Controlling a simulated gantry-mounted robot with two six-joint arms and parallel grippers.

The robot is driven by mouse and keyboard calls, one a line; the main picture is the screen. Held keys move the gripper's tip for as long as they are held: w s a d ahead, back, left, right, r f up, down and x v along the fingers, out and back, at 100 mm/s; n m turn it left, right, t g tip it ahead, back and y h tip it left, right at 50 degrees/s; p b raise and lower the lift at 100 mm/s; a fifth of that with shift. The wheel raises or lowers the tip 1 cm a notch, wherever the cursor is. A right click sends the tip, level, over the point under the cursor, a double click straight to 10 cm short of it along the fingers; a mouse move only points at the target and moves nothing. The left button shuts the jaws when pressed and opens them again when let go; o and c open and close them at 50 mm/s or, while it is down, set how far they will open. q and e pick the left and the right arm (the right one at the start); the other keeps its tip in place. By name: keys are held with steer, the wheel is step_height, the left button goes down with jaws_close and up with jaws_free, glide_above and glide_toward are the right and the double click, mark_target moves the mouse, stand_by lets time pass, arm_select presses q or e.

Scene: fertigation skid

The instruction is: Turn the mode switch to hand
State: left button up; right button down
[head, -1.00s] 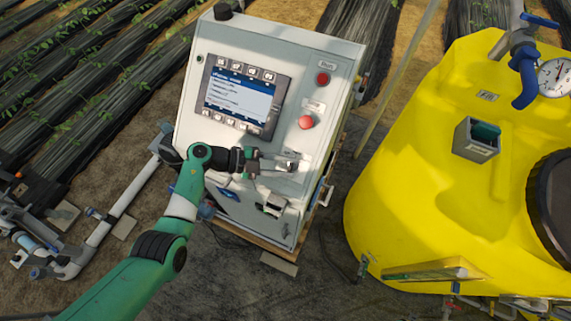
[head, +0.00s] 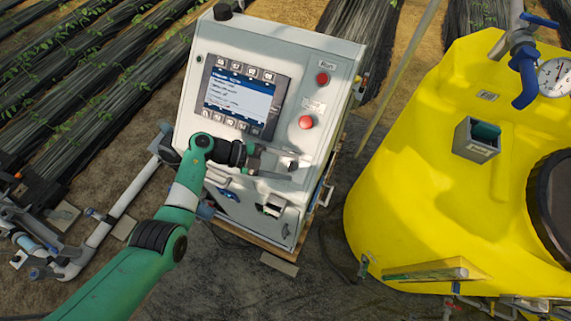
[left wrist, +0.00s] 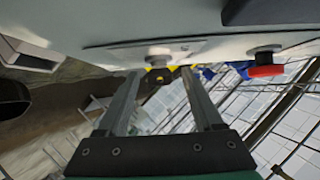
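The mode switch (head: 292,165) is a small knob on the lower front of the grey control cabinet, below the red mushroom button. In the left wrist view its grey base (left wrist: 160,60) shows on a plate on the panel, beyond the fingertips. Its pointer position is too small to tell. My left gripper (head: 287,165) is at the panel beside the switch, with its fingers apart. In the left wrist view the two fingers (left wrist: 165,85) are spread with a clear gap, and nothing is visibly clamped. My right gripper is out of view.
The cabinet (head: 335,60) carries a screen (head: 238,98), a red mushroom button (head: 306,122) and a smaller red button (head: 322,78). The mushroom button also shows in the left wrist view (left wrist: 266,66). A yellow tank (head: 420,160) stands to the right.

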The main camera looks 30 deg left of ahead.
arm_select(q)
steer(key=v, duration=1.1)
steer(key=shift+a, duration=0.3)
steer(key=shift+s+d+r, duration=0.1)
